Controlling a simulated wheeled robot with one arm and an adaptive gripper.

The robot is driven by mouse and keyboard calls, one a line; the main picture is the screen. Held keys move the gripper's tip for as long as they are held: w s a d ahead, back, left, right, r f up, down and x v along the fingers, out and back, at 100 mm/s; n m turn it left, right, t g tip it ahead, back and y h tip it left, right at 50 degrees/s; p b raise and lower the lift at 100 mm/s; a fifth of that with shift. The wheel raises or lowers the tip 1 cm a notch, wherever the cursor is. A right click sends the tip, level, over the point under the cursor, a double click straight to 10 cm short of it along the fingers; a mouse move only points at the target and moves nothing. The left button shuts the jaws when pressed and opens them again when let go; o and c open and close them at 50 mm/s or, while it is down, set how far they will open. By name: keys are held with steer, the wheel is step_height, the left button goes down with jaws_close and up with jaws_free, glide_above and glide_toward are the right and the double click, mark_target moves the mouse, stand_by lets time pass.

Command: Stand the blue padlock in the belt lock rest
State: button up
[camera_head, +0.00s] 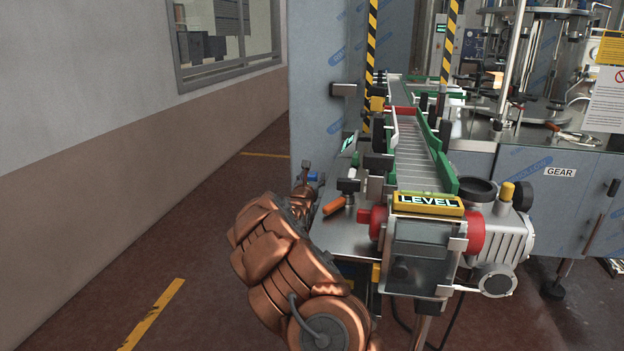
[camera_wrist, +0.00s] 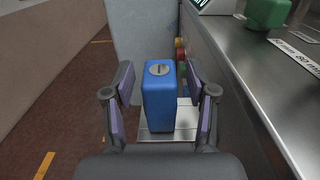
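The blue padlock (camera_wrist: 158,100) stands between the fingers of my gripper (camera_wrist: 160,118) in the wrist view, with a keyhole disc on its top face. Gaps show on both sides of it, so my gripper is open around it and not clamped. A shackle is not visible. A small blue patch (camera_head: 313,177), likely the padlock, shows beside my gripper (camera_head: 304,178) at the bench's left edge in the head view. The belt conveyor (camera_head: 415,160) runs away from me to the right. I cannot make out the lock rest on it.
A metal plate (camera_wrist: 168,134) lies below the padlock. The steel bench (camera_head: 340,232) carries an orange-handled item (camera_head: 334,205) and a lit display (camera_head: 349,143). A green object (camera_wrist: 265,13) stands at right in the wrist view. A yellow LEVEL sign (camera_head: 428,203) fronts the conveyor.

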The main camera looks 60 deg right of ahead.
stand_by(0.3)
steer(key=v, duration=1.2)
stand_by(0.4)
stand_by(0.4)
